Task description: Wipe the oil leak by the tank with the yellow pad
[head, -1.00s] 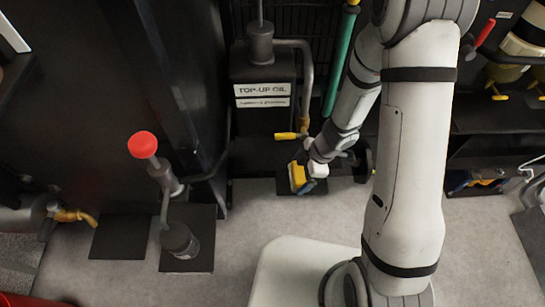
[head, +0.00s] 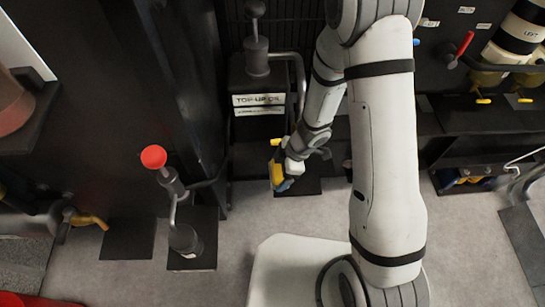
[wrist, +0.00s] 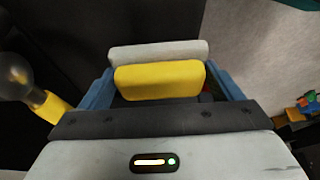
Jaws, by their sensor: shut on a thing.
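My gripper (head: 281,174) is shut on the yellow pad (head: 277,170), in front of the dark tank labelled TOP-UP OIL (head: 258,84). In the wrist view the yellow pad (wrist: 158,82) sits between the two blue fingers, with a pale grey layer (wrist: 160,50) along its far side. The pad is over or close to a dark mat (head: 308,187) at the tank's foot; I cannot tell whether it touches. No oil leak can be made out; the pad and gripper cover part of that spot.
A valve with a yellow handle and dark knob (wrist: 22,82) is close left of my gripper in the wrist view. A red-topped hand pump (head: 153,157) stands on a dark mat at left. Shelves with bins (head: 466,178) are at right. Grey floor (head: 465,235) is open in front.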

